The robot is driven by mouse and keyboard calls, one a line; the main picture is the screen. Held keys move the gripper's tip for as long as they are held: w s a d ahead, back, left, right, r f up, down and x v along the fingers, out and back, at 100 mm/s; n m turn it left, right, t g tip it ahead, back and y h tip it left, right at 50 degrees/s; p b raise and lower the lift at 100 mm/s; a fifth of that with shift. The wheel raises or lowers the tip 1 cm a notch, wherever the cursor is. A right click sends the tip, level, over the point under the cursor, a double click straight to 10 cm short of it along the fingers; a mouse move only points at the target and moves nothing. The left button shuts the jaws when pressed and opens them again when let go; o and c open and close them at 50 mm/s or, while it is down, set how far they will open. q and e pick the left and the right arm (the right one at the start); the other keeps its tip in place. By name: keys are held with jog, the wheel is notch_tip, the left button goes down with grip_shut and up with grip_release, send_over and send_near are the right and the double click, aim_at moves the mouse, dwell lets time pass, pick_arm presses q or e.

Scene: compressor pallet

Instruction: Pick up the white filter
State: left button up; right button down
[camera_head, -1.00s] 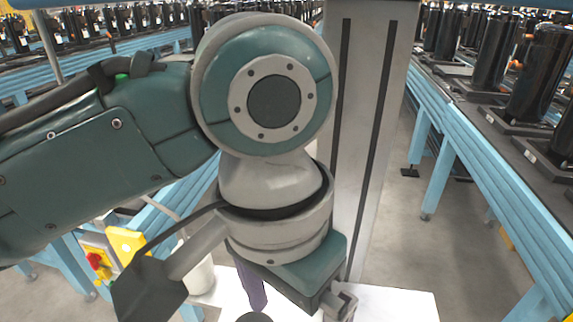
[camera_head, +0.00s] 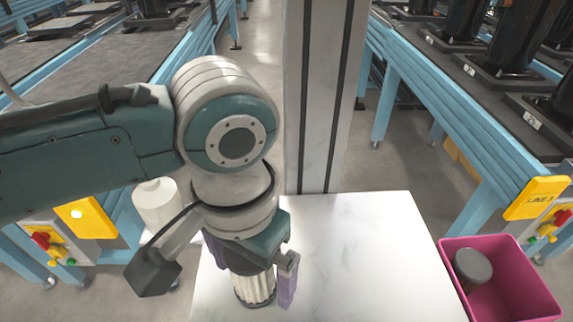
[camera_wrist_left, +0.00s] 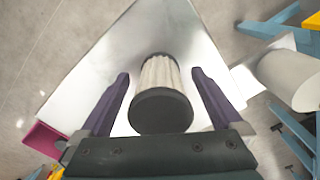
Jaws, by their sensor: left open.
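The white filter (camera_head: 254,287) is a pleated white cylinder with a dark end cap. It stands on the white marbled table (camera_head: 370,255) below my left wrist in the head view, its upper part hidden by my gripper. In the left wrist view the filter (camera_wrist_left: 160,73) lies between the two purple fingers, its black cap towards the camera. My left gripper (camera_head: 254,275) is open, with a visible gap on each side of the filter in the left wrist view (camera_wrist_left: 160,76). My right gripper is not in view.
A pink bin (camera_head: 520,275) holding a dark grey-topped cylinder (camera_head: 472,268) is at the table's right. A plain white cylinder (camera_head: 158,208) stands left of the table. A tall grey column (camera_head: 325,95) rises behind it. The table right of the filter is clear.

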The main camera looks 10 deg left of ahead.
pick_arm(q)
jog(key=shift+f, duration=0.35)
jog(key=c, duration=1.5)
jog(key=shift+r, duration=0.15)
